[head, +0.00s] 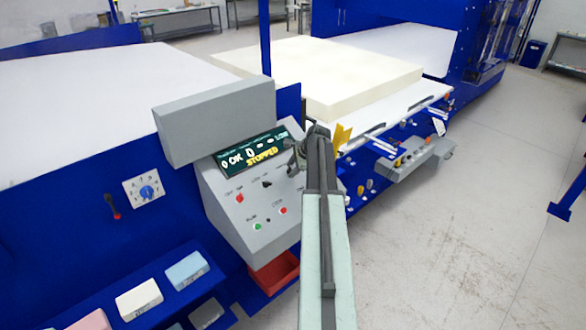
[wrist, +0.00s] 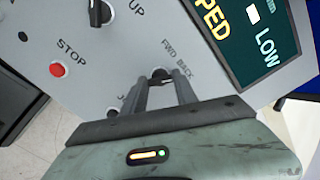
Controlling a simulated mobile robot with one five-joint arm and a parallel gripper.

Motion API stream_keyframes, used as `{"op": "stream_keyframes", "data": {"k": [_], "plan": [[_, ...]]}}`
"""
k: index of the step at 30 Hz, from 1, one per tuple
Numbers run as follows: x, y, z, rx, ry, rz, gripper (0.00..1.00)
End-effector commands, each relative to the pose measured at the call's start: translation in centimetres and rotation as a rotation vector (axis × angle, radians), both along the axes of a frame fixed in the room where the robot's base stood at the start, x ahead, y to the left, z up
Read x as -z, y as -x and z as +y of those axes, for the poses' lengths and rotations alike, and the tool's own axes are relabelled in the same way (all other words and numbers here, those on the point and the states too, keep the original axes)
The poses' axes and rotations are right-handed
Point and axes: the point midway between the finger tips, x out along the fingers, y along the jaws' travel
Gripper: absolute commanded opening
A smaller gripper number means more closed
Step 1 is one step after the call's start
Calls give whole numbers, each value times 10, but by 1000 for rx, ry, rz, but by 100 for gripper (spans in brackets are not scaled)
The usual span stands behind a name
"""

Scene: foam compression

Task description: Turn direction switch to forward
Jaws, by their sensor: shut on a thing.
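The direction switch (wrist: 161,74) is a small dark knob beside the printed words FWD and BACK on the grey control panel (head: 228,212). My gripper (wrist: 163,84) is shut on this knob in the wrist view. Its two dark fingers stand on either side of the knob and hide much of it, so I cannot tell which way it points. In the head view, my gripper (head: 300,160) is at the right edge of the panel, where the arm hides the switch.
The panel's display (head: 252,151) reads STOPPED. A red STOP button (wrist: 57,69) and a black UP knob (wrist: 98,12) are close by. A grey box (head: 215,120) overhangs the panel. A cream foam block (head: 320,75) lies on the machine bed behind. Open floor is at right.

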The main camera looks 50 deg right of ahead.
Motion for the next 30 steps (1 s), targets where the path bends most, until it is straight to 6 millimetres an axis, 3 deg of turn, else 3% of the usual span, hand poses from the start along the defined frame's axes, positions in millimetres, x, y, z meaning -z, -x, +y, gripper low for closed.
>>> {"op": "stream_keyframes", "data": {"k": [30], "plan": [[1,1,0,-800,487,38,0]]}}
